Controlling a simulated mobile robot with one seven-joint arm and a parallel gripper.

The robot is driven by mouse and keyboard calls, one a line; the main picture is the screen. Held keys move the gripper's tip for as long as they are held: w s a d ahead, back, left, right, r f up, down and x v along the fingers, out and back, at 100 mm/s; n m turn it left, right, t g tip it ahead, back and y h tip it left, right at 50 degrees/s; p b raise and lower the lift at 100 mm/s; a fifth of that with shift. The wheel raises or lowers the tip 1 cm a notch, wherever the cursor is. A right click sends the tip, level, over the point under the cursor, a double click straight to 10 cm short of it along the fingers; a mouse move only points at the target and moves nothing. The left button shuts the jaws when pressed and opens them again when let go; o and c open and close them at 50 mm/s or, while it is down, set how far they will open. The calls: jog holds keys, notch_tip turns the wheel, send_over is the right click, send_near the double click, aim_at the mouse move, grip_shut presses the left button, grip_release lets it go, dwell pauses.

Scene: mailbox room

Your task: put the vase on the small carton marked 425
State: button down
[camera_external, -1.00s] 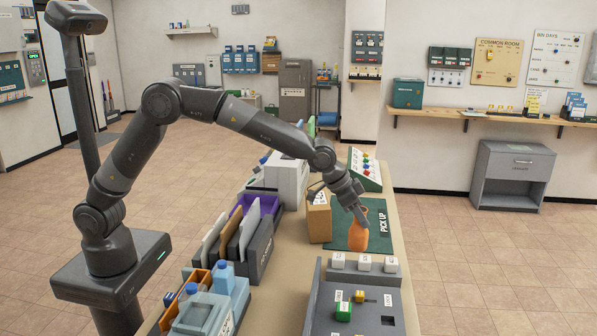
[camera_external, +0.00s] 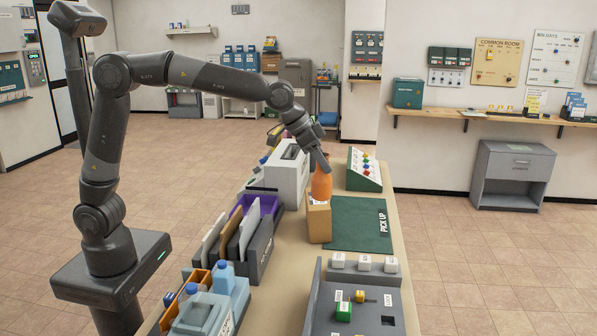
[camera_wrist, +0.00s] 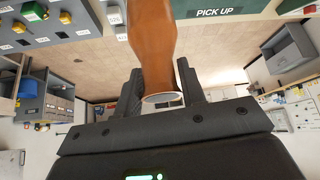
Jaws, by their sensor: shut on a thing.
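The orange vase (camera_external: 321,184) is upright at the small brown carton (camera_external: 319,222), with its base at about the height of the carton's top. Whether it touches the carton or hangs just above it, I cannot tell. The number on the carton cannot be read here. My gripper (camera_external: 321,168) is shut on the upper part of the vase. In the wrist view the orange vase (camera_wrist: 158,45) sits between the two dark fingers of my gripper (camera_wrist: 162,90), its pale rim near my palm.
The green PICK UP mat (camera_external: 358,226) lies bare right of the carton. A white machine (camera_external: 287,172) stands behind left, a sloped panel with coloured knobs (camera_external: 364,170) behind right. File holders (camera_external: 258,240) stand left, and a grey tray with blocks (camera_external: 358,300) is in front.

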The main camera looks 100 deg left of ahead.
jog(key=s+a+r, duration=0.3)
jog(key=s+a, duration=0.1)
jog(key=w+a+f, duration=0.1)
jog(key=a+f, duration=0.9)
jog(key=shift+w+a+f, duration=0.25)
jog(key=shift+w+a, duration=0.05)
jog(key=shift+a, duration=0.1)
jog(key=shift+f, duration=0.1)
jog(key=c, duration=0.9)
grip_release()
jog(key=v, duration=1.2)
